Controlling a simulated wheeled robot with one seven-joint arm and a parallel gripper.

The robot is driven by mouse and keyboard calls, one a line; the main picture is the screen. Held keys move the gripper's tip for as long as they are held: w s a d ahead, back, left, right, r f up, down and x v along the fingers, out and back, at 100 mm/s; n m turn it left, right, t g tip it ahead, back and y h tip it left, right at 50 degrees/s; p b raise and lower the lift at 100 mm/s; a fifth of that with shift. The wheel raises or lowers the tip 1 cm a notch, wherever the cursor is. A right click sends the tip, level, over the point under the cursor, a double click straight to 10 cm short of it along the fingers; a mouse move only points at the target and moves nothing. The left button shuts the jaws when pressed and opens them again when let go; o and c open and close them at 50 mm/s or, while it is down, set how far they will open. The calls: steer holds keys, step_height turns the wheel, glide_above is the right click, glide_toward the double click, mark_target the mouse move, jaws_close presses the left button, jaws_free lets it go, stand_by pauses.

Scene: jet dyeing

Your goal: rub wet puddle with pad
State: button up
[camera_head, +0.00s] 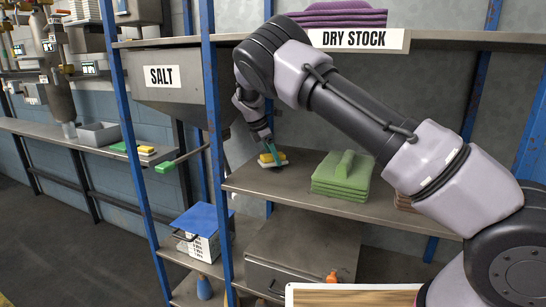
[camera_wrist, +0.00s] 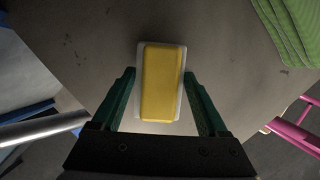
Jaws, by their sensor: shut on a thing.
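The pad, yellow with a white base (camera_head: 272,158), is at the left end of the middle shelf under the DRY STOCK sign. In the wrist view the pad (camera_wrist: 162,85) lies lengthwise between my green fingers. My gripper (camera_head: 266,150) reaches down from above and is shut on the pad. The pad is at or just above the shelf surface; I cannot tell if it touches. I cannot make out a wet puddle in either view.
A green folded stack (camera_head: 342,178) stands on the same shelf (camera_head: 300,187), right of the pad. A blue upright (camera_head: 212,120) and the grey SALT hopper (camera_head: 170,88) are to the left. A blue-lidded box (camera_head: 203,220) sits below. Another yellow item (camera_head: 146,150) lies on the left counter.

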mark_target(283, 162)
steer(key=shift+f, duration=0.95)
steer(key=shift+s+d+r, duration=0.1)
steer(key=shift+s+d, duration=0.15)
steer(key=shift+d, duration=0.35)
steer(key=shift+s+d, duration=0.2)
steer(key=shift+d, duration=0.45)
steer(key=shift+s+d+r, duration=0.1)
steer(key=shift+s+d, duration=0.15)
steer(key=shift+d, duration=0.35)
steer(key=shift+f, duration=0.15)
steer(key=shift+f, duration=0.1)
steer(key=shift+w+a+f, duration=0.1)
steer(key=shift+w+a, duration=0.15)
steer(key=shift+a, duration=0.5)
steer(key=shift+w+a+f, duration=0.1)
steer(key=shift+w+a, duration=0.15)
steer(key=shift+a, duration=0.85)
steer(key=shift+c, duration=0.6)
